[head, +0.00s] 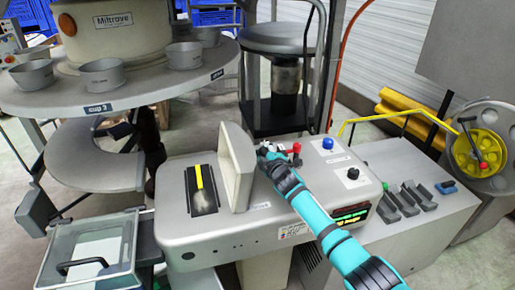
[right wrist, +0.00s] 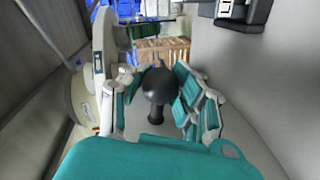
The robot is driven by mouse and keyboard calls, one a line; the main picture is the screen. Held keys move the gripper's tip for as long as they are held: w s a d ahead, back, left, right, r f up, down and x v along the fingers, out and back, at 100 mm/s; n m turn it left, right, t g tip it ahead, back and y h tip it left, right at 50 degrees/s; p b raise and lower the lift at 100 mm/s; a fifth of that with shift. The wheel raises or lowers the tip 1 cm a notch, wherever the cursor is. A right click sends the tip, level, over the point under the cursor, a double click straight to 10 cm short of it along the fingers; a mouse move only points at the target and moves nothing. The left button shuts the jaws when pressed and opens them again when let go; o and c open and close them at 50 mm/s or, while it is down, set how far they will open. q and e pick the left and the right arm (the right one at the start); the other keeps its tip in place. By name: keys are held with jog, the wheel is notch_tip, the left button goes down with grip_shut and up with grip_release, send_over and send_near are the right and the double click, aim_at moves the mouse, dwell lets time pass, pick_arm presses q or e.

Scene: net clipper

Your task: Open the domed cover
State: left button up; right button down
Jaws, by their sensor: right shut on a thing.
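A thick pale-beige cover (head: 237,165) stands nearly upright on top of the grey machine housing (head: 215,228) in the head view. I take it to be the domed cover; its left face is broad and flat. My right gripper (head: 268,150) is just right of this cover, low over the housing top. In the right wrist view its fingers (right wrist: 158,92) lie on both sides of a dark grey rounded knob on a short stem (right wrist: 156,115), and it is shut on it. I cannot tell what the knob is fixed to. My left gripper is not in view.
A yellow-striped slot (head: 199,178) is left of the cover. A round table with grey cups (head: 102,76) overhangs at upper left.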

jog(key=shift+d+f+m+b, duration=0.15)
jog(key=shift+d+f+m, duration=0.15)
jog(key=shift+f, duration=0.3)
jog(key=shift+d+f+m+b, duration=0.2)
jog(key=shift+f+m, duration=0.1)
jog(key=shift+f, duration=0.3)
jog(key=c, duration=1.5)
grip_release()
jog(key=o, duration=0.6)
jog(key=shift+s+r, duration=0.25)
jog(key=shift+r, duration=0.2)
jog(key=shift+w, duration=0.1)
jog(key=shift+d, duration=0.1)
